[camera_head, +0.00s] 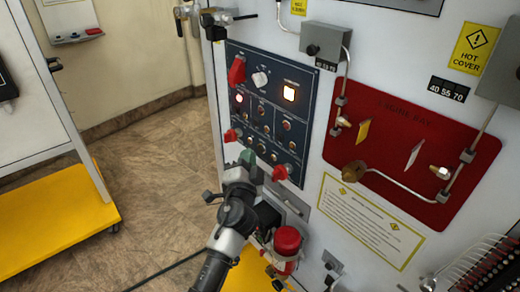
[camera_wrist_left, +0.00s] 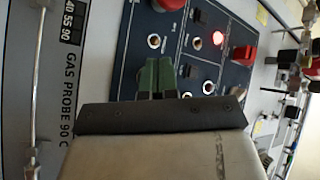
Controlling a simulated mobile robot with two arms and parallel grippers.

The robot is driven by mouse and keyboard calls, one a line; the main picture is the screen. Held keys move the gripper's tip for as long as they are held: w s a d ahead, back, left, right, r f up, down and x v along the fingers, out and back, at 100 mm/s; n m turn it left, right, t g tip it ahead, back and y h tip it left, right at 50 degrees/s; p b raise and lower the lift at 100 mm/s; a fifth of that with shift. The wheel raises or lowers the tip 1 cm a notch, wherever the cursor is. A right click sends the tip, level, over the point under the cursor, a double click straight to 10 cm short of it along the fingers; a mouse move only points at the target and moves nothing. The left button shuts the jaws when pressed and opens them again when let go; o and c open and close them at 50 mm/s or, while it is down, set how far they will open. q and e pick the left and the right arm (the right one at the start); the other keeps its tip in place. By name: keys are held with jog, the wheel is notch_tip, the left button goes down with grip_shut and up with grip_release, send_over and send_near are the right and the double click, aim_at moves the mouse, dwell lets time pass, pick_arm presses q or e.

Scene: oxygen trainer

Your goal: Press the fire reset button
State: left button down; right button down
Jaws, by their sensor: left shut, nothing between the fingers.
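A dark blue control panel (camera_head: 262,130) is on the white cabinet wall, with red knobs, small round buttons and sockets. A square amber button (camera_head: 290,92) glows at its upper right. A small red lamp (camera_head: 239,98) glows at the left and also shows in the left wrist view (camera_wrist_left: 218,38). The labels are too small to read, so I cannot tell which control is fire reset. My left gripper (camera_head: 248,160) has green fingertips, shut and empty, in front of the panel's lower part. In the left wrist view its fingers (camera_wrist_left: 157,77) cover part of the panel. My right gripper is not in view.
A red plate (camera_head: 412,150) with pipes and fittings is right of the panel. A red-capped fitting (camera_head: 287,241) sits below the panel, near my left arm. A yellow-based cart (camera_head: 55,225) stands at the left.

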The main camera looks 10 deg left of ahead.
pick_arm(q)
jog(key=shift+w+d, duration=0.1)
jog(key=shift+d, duration=0.05)
jog(key=shift+w+d+b, duration=0.15)
jog(key=shift+w+b, duration=0.1)
jog(key=shift+b, duration=0.05)
jog(key=shift+w+d, duration=0.2)
jog(key=shift+w, duration=0.05)
dwell(0.8)
dwell(0.3)
jog(key=shift+s+a, duration=0.45)
jog(key=shift+s, duration=0.2)
jog(key=shift+s+a+p, duration=0.35)
jog(key=shift+s+a, duration=0.45)
jog(key=shift+s, duration=0.2)
jog(key=shift+s+a+p, duration=0.35)
jog(key=shift+s+a, duration=0.4)
jog(key=shift+s, duration=0.2)
